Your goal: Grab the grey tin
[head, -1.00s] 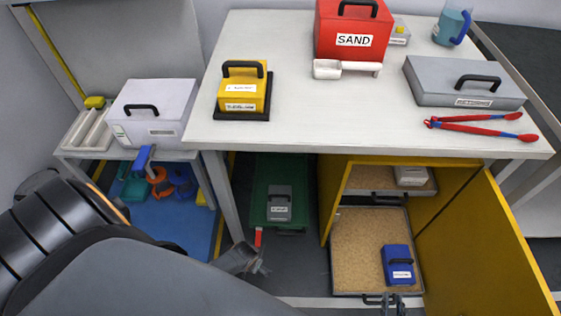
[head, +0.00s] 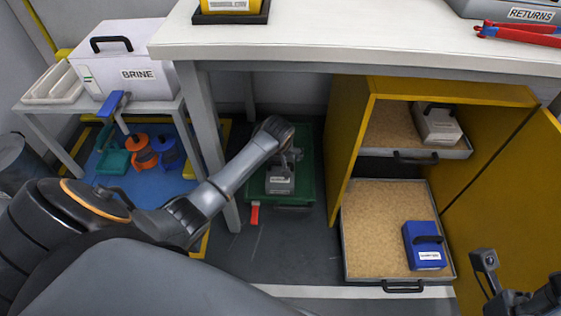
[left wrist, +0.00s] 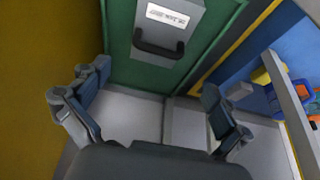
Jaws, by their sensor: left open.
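A grey tin (head: 280,182) with a dark handle and a small white label stands on a green tray (head: 309,170) on the floor under the table. My left gripper (head: 290,156) is at the tin's far side and hides part of its top. In the left wrist view the tin (left wrist: 172,30) and its black handle are at the top centre. My open left gripper (left wrist: 156,108) has its fingers spread wide, with nothing between them; the tin is beyond the fingertips. My right gripper (head: 505,290) shows partly at the bottom right corner; its jaws are unclear.
A white worktable (head: 350,40) overhangs the tray, with a leg (head: 213,150) left of it. A yellow cabinet (head: 347,130) to the right holds a paler tin (head: 438,124) above and a blue tin (head: 424,255) in its lower drawer. A red tag (head: 255,214) lies before the tray.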

